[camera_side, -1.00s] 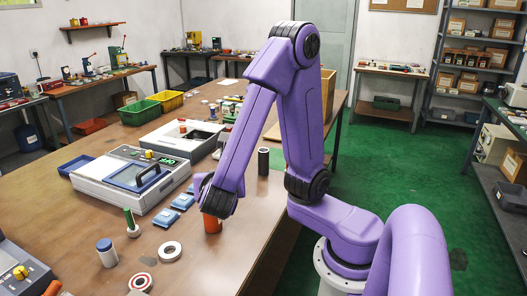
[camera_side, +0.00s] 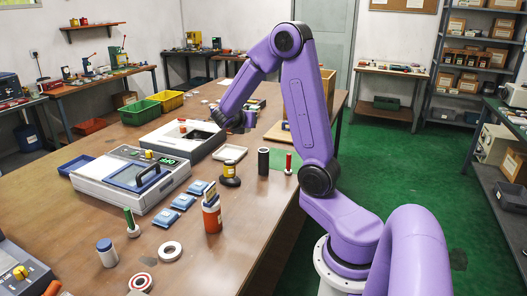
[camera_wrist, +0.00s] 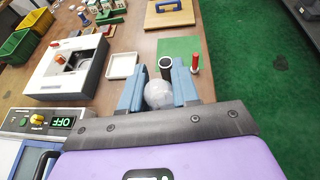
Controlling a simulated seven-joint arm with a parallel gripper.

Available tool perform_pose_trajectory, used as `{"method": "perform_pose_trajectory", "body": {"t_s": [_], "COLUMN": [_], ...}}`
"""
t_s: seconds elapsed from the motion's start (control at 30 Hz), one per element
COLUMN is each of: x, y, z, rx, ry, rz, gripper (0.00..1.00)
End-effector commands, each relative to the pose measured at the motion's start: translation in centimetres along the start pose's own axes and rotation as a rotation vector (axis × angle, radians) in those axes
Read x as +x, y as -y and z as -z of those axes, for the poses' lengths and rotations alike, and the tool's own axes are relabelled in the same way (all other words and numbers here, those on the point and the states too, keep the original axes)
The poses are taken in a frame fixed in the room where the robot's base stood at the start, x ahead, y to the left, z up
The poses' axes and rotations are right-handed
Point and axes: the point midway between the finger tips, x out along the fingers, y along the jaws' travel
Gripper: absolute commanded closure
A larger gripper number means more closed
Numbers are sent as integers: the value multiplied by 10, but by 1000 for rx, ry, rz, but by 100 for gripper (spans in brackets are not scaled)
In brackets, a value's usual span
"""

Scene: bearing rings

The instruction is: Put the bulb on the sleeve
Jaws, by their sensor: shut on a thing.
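My gripper (camera_wrist: 158,78) is shut on the bulb (camera_wrist: 158,94), a pale, translucent ball between its two blue fingers in the wrist view. In the side view my gripper (camera_side: 236,122) hangs over the far part of the table, and the bulb cannot be made out there. A dark upright cylinder with a round top, which looks like the sleeve (camera_side: 264,162), stands near the table's right edge. In the wrist view the sleeve (camera_wrist: 167,66) appears just beyond the fingertips, apart from the bulb as far as I can tell.
A red peg (camera_side: 288,163) stands close right of the sleeve. A white tray (camera_side: 230,153), a yellow-and-black item (camera_side: 230,174) and an orange cup with tools (camera_side: 212,214) are nearby. A green mat (camera_wrist: 180,46) lies beyond the sleeve.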

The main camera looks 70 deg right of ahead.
Motion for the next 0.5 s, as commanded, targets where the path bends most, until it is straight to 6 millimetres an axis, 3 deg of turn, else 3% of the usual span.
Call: {"method": "perform_pose_trajectory", "body": {"t_s": [0.03, 0.2, 0.47, 0.5], "x": [18, 57, 97, 98], "y": [11, 38, 75, 73], "z": [-8, -26, -44, -36], "rx": [11, 27, 47, 41], "ry": [0, 0, 0, -4], "rz": [25, 68, 116, 113], "gripper": [100, 100, 100, 100]}}
